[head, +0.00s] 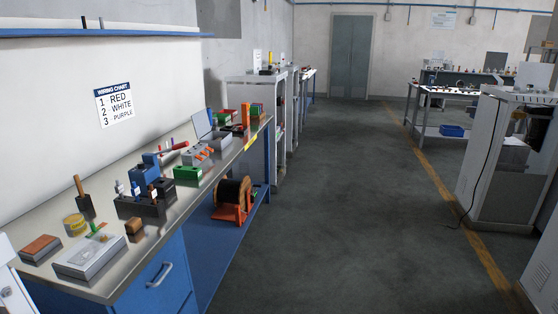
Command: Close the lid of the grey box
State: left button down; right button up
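A grey box (219,139) stands toward the far part of the workbench on the left. Its lid (202,124) is raised and leans up at the box's left side, so the box is open. The box is small in the view and its inside is hard to make out. Neither of my grippers shows in the head view.
The metal workbench top (128,262) holds several things nearer than the box: orange-marked grey blocks (197,154), a green block (187,173), a blue vise (145,173) and a light grey case (90,257). A cable spool (233,198) sits below. The floor (340,210) at right is clear.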

aim_at(200, 120)
jog(key=i, duration=2.1)
